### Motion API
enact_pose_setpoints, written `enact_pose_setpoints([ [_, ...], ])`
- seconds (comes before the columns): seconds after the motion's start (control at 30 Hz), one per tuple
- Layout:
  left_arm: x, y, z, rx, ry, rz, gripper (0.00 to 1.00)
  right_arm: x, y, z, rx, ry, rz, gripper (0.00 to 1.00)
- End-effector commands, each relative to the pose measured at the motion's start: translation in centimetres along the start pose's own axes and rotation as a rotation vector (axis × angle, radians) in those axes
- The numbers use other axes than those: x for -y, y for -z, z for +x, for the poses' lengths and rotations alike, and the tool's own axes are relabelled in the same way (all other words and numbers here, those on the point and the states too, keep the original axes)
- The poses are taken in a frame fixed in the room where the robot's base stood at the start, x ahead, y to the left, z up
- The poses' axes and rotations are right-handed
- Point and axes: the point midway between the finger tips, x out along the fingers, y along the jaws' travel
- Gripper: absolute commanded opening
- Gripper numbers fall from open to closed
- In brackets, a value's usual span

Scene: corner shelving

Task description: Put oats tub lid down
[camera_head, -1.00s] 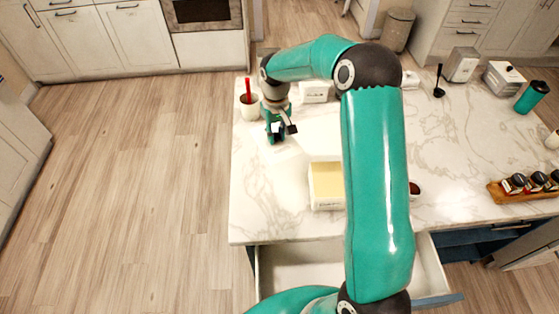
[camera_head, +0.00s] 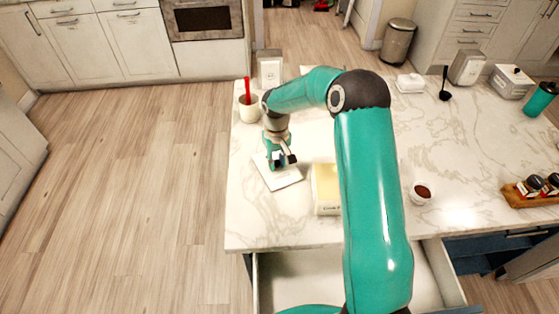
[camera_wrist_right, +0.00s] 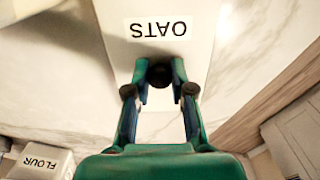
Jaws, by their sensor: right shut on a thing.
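My right gripper (camera_head: 282,161) is shut on the dark knob of the oats tub lid (camera_head: 272,181). The lid is a flat white square below the fingers, over the left part of the marble counter; I cannot tell whether it touches. In the right wrist view, the lid (camera_wrist_right: 158,50) bears an upside-down OATS label, and the fingers (camera_wrist_right: 160,82) close around its knob. An open white tub with pale yellow contents (camera_head: 326,186) stands just right of the lid, partly behind my arm; its label is not readable. My left gripper is not in view.
A white cup with a red utensil (camera_head: 248,108) and a white canister (camera_head: 270,70) stand behind the gripper. A small bowl of brown stuff (camera_head: 421,193) and a spice rack (camera_head: 535,195) are right. An open drawer (camera_head: 300,280) juts out in front.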

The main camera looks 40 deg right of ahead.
Motion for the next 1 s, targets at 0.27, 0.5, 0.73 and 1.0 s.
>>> enact_pose_setpoints([
  [0.27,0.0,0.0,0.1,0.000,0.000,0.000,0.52,0.1,0.0,0.1,0.000,0.000,-0.001,0.41],
  [0.5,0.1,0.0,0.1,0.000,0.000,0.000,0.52,0.1,0.0,0.1,0.000,0.000,-0.001,0.48],
  [0.73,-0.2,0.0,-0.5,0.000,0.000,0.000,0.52,0.1,0.0,-0.7,-0.001,0.000,-0.001,0.48],
  [1.0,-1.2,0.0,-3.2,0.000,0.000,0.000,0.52,0.1,0.1,-5.6,-0.003,0.000,-0.001,0.48],
])
